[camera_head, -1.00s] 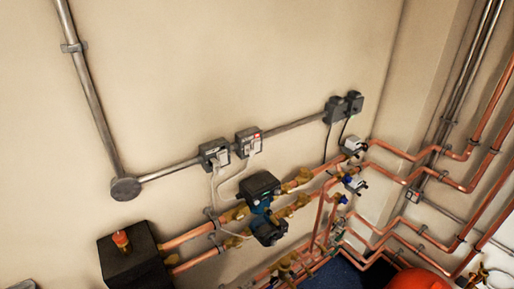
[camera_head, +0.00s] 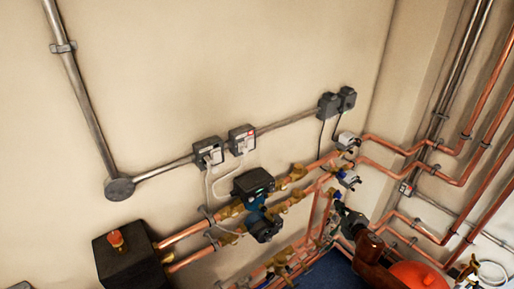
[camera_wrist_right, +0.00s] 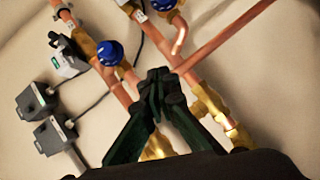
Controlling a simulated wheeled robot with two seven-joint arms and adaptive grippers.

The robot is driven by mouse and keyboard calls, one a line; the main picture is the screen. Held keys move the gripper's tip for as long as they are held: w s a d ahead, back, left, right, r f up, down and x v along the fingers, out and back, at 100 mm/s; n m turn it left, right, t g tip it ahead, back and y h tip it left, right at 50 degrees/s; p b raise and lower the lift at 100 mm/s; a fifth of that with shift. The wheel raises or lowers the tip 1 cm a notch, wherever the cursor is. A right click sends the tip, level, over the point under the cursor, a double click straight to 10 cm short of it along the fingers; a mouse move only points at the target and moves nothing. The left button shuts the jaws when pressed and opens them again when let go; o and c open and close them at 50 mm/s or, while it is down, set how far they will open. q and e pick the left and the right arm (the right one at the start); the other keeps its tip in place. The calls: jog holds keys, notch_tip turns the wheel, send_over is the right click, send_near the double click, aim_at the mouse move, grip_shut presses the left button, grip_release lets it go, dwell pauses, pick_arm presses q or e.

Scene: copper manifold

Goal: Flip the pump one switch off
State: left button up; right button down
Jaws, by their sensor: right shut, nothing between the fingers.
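Two grey switch boxes with plugs, the left one (camera_head: 208,152) and the right one (camera_head: 242,139), sit side by side on the wall conduit. A small red mark shows on the right box; I cannot read which is pump one or how either switch is set. White cables run from them towards the pump (camera_head: 256,190) on the copper pipes. My right gripper (camera_head: 341,209) is low at the right, by the pipes and well apart from both boxes. In the right wrist view its fingers (camera_wrist_right: 158,78) are closed together and empty. My left gripper is not in view.
Two grey boxes (camera_head: 336,104) stand further right on the conduit. Copper pipes (camera_head: 420,150) and brass valves fill the right and lower part. Blue valve handles (camera_wrist_right: 110,53) show near my fingers. The wall above the conduit is bare.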

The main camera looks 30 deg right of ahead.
jog(key=w+a+r+n+t+y, duration=0.1)
jog(key=w+a+r+n+t, duration=0.1)
jog(key=a+r, duration=0.55)
jog(key=w+a+r+n+t+y, duration=0.15)
jog(key=a+r, duration=0.25)
jog(key=r, duration=0.6)
jog(key=s+a+r+n+t+y, duration=0.1)
jog(key=a+r+n+y, duration=0.1)
jog(key=a+r, duration=0.5)
jog(key=s+a+r+n+t+y, duration=0.1)
jog(key=s+a+r+n+y, duration=0.1)
jog(key=a+r, duration=0.5)
jog(key=a+n+y, duration=0.1)
jog(key=a+n, duration=0.1)
jog(key=a, duration=0.3)
jog(key=shift+n, duration=0.35)
jog(key=shift+r+t, duration=0.1)
jog(key=shift+t, duration=0.15)
jog(key=b, duration=0.3)
send_near(251, 140)
jog(key=shift+w+a+r, duration=0.1)
jog(key=shift+w+r, duration=0.1)
jog(key=shift+w, duration=1.5)
jog(key=shift+w+a+r, duration=0.1)
jog(key=shift+w+r, duration=0.05)
jog(key=shift+w, duration=1.55)
